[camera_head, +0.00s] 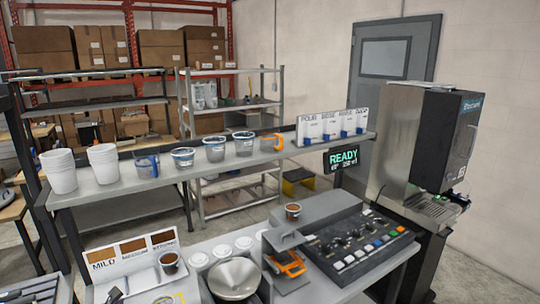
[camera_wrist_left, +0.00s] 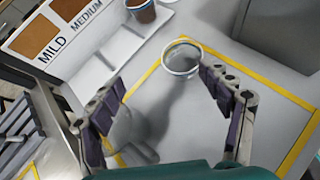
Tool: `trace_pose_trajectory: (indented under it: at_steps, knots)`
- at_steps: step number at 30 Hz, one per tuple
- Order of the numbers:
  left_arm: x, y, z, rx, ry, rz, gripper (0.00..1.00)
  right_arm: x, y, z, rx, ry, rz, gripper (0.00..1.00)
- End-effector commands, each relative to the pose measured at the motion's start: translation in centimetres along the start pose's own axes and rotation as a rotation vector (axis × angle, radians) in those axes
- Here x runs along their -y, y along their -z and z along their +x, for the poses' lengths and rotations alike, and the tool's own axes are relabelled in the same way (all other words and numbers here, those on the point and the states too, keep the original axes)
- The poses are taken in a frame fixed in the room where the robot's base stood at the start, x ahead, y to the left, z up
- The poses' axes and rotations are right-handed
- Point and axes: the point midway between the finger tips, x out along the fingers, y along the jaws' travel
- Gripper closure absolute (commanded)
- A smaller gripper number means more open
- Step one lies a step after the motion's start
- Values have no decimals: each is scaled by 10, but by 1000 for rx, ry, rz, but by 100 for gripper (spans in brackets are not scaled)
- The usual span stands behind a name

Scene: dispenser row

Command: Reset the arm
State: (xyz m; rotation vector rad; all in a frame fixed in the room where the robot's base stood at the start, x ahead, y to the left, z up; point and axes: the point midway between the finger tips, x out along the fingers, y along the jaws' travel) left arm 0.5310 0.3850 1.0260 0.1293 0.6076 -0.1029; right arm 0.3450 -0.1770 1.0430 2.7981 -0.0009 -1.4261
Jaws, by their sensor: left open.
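In the left wrist view my left gripper (camera_wrist_left: 162,82) is open, its two dark-padded fingers spread wide above a grey surface marked with a yellow line. Nothing is held between them. A clear cup with a pale rim (camera_wrist_left: 181,59) stands just beyond the fingertips, close to the right finger; I cannot tell whether they touch. My right gripper is in neither view.
A MILD/MEDIUM/STRONG sample board (camera_head: 132,260) with a brown-filled cup (camera_head: 170,262) is near. A metal funnel (camera_head: 234,278), a button panel (camera_head: 360,240) and a READY display (camera_head: 343,158) stand rightward. The shelf behind holds several cups and white stacked tubs (camera_head: 103,167).

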Motion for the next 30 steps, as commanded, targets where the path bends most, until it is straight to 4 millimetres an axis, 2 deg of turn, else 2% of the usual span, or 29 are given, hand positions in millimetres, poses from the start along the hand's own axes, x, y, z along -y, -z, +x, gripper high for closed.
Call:
trace_pose_trajectory:
  at_steps: [8, 14, 17, 20, 24, 27, 30]
  knots:
    - [39, -7, -12, -45, 38, 319, 22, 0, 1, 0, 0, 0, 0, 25]
    - [81, -9, -30, -86, 89, 702, 22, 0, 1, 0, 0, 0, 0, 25]
    - [107, -8, -43, -105, 129, 959, 22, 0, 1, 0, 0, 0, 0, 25]
    - [140, -1, -62, -120, 187, 1308, 22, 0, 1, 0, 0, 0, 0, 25]
    - [186, 17, -97, -119, 296, 1916, 22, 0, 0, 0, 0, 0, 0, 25]
    - [206, 32, -119, -101, 369, 2310, 22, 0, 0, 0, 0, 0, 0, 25]
    - [219, 46, -135, -79, 428, 2616, 22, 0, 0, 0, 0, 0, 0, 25]
